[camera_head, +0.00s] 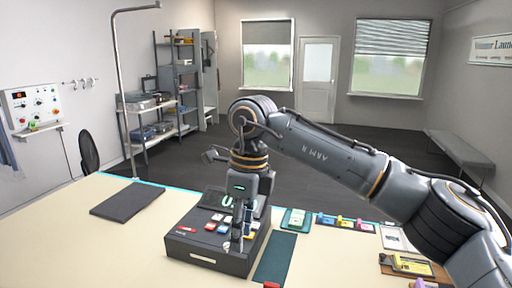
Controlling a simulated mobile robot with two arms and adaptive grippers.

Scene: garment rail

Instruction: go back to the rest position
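My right arm reaches in from the right and bends down over a dark cash register (205,262) on the cream counter. My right gripper (238,240) points down at the register's front, close over its coloured keys (217,226). Its fingers look narrow from this side, and I cannot tell whether they are open or shut, or whether the tips touch the register. I see nothing held in them. The register's lit display (214,200) is partly hidden behind the gripper. My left gripper is not in view.
On the counter (90,250) lie a dark flat mat (127,201) at the left and a dark green mat (275,258) beside the register. Several small coloured items stand right of it. A clipboard (408,264) lies under my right arm. The counter's left front is clear.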

